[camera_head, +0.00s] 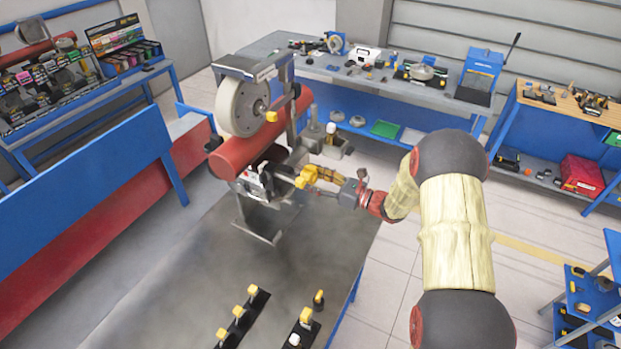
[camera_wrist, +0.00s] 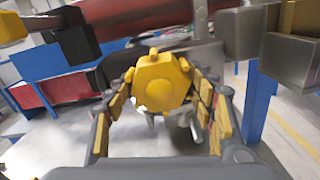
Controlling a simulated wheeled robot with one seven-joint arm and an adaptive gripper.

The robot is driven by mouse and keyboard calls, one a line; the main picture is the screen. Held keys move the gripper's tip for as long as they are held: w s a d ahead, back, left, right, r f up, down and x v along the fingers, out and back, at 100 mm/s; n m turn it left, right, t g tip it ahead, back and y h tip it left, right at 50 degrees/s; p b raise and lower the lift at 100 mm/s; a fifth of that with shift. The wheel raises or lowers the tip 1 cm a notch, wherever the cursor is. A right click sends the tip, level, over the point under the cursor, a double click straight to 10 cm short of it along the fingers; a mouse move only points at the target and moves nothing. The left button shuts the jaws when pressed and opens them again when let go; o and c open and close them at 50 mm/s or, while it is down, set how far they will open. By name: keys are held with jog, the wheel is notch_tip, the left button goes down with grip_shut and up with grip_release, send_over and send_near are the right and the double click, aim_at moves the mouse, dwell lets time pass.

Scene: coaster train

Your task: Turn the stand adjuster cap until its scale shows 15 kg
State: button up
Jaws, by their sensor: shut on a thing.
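The yellow adjuster cap (camera_head: 303,179) sits on the side of the stand (camera_head: 262,218), below a red tube and a pale wheel. In the wrist view the cap (camera_wrist: 160,82) is a yellow faceted knob with a small raised nub on top. My gripper (camera_head: 312,175) reaches it from the right. In the wrist view my gripper's (camera_wrist: 162,100) yellow-padded fingers lie on both sides of the cap, shut on it. The scale and its reading cannot be made out in either view.
The red tube (camera_head: 238,148) and pale wheel (camera_head: 242,106) are close above my gripper. Other yellow-topped parts (camera_head: 238,311) stand on black strips at the table's front. The grey tabletop (camera_head: 215,255) is otherwise mostly clear. A blue bench (camera_head: 400,88) with tools stands behind.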

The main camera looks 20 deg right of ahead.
jog(key=c, duration=0.4)
jog(key=shift+c, duration=0.2)
jog(key=shift+f+n+b, duration=0.15)
jog(key=shift+n+b, duration=0.25)
jog(key=shift+b, duration=0.2)
jog(key=n+b, duration=0.3)
jog(key=b, duration=0.2)
jog(key=shift+f+n+b, duration=0.15)
jog(key=shift+n+b, duration=0.15)
jog(key=shift+b, duration=0.05)
jog(key=n+b, duration=0.4)
jog(key=b, duration=0.2)
jog(key=shift+b, duration=0.35)
jog(key=n+b, duration=0.3)
jog(key=b, duration=0.1)
jog(key=shift+r+n+b, duration=0.25)
jog(key=shift+n+b, duration=0.05)
jog(key=shift+b, duration=0.05)
jog(key=o, duration=1.1)
